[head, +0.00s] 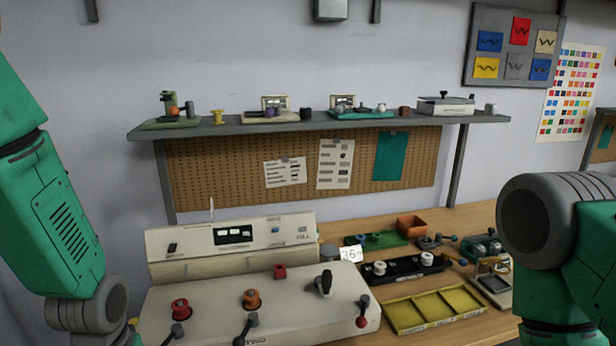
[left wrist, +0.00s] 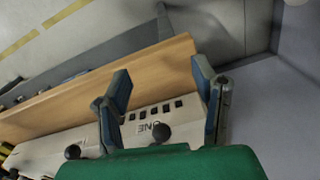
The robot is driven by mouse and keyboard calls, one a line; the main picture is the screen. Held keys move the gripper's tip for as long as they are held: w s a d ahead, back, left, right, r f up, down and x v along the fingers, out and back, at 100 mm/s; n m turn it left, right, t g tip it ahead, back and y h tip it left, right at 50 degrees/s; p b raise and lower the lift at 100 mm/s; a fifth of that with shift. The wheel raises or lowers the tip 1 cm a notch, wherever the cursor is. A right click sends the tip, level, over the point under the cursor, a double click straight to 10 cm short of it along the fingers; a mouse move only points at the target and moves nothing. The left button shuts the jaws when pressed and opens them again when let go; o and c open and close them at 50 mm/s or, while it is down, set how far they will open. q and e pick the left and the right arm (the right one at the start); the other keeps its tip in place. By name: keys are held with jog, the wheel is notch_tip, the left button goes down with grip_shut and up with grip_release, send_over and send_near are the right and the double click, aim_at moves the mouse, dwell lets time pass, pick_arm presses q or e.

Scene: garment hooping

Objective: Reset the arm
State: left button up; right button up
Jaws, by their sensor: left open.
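My left gripper (left wrist: 160,72) shows in the left wrist view with its two blue-grey fingers spread apart and nothing between them. Beyond the fingers are a white machine panel (left wrist: 150,112) with a row of dark buttons and a wooden table edge (left wrist: 150,68). In the head view my green left arm comes down along the left edge, and its gripper is outside the frame. My right arm stands at the right edge; its gripper is not visible.
The white machine (head: 215,300) with several knobs fills the table's front left. To its right are a yellow tray (head: 405,317), a black tray (head: 400,274), an orange bin (head: 411,224) and small tools. A shelf (head: 240,128) with small devices hangs above a pegboard (head: 220,175).

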pick_arm(q)
jog(key=s+f+m+b, duration=0.1)
jog(key=s+f, duration=1.6)
jog(key=s, duration=0.1)
jog(key=shift+s+f, duration=0.15)
jog(key=shift+s, duration=0.15)
jog(key=shift+w+d, duration=0.1)
